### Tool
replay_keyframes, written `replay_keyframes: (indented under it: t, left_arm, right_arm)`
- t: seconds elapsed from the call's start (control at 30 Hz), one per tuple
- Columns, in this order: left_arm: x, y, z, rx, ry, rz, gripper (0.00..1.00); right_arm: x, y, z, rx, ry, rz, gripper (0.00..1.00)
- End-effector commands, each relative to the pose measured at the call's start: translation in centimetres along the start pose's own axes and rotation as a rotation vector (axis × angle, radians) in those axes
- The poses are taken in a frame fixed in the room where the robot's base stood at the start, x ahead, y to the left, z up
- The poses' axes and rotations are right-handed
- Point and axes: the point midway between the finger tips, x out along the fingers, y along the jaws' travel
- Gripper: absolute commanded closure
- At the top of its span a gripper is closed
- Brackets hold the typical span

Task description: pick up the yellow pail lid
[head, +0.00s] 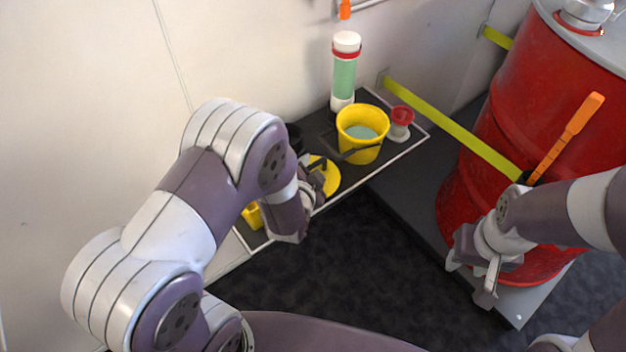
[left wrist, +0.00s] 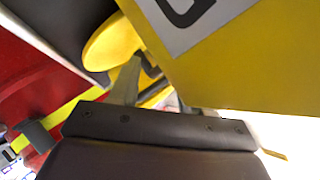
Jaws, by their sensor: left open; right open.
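The yellow pail lid (head: 331,178) is a round disc on the dark shelf, in front of the yellow pail (head: 362,131). My left gripper (head: 316,184) is open at the lid's left side and covers part of it. In the left wrist view the lid (left wrist: 108,42) is a rounded yellow shape with a dark piece on it, behind one finger of the left gripper (left wrist: 155,88). I cannot tell whether the fingers touch it. My right gripper (head: 478,272) is open and empty, in front of the red drum.
A yellow box with a grey label (left wrist: 235,65) fills the left wrist view's right side; its part in the head view (head: 253,215) is mostly behind my arm. A green-and-white cylinder (head: 344,75) and red-topped cup (head: 400,122) stand near the pail. The red drum (head: 525,110) is at right.

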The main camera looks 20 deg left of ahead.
Motion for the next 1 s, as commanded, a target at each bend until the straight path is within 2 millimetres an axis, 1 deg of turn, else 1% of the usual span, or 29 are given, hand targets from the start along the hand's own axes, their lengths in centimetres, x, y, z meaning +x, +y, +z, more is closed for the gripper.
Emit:
replay_keyframes:
  t: [0.07,0.27,0.3,0.37,0.4,0.43,0.87,1.0]
  left_arm:
    - [0.61,0.02,0.04,0.0,0.0,-0.001,0.52]
    - [0.61,-0.07,-0.05,0.0,0.0,0.0,0.52]
    - [0.61,-0.07,-0.05,0.0,0.0,0.0,0.66]
    - [0.6,-0.07,-0.05,0.0,0.0,0.0,0.85]
    - [0.6,-0.07,-0.05,0.0,0.0,0.0,0.98]
    - [0.6,-0.06,-0.04,0.0,0.0,0.0,1.0]
    - [0.54,0.14,0.16,0.0,-0.005,0.006,1.0]
    - [0.51,-0.31,-0.21,0.0,-0.006,0.007,1.0]
  right_arm:
    - [0.24,0.0,0.02,0.0,0.0,0.0,0.57]
    - [0.13,0.0,0.0,0.0,0.001,0.0,0.57]
    - [0.12,0.0,0.0,0.0,0.001,0.0,0.57]
    - [0.12,0.0,0.0,0.0,0.001,0.0,0.57]
    - [0.13,0.0,0.0,0.0,0.001,0.0,0.57]
    - [0.13,0.0,0.0,0.0,0.001,0.0,0.57]
    - [0.13,0.0,0.0,0.0,0.0,0.0,0.57]
    - [-0.37,0.0,-0.06,0.0,0.0,0.0,0.57]
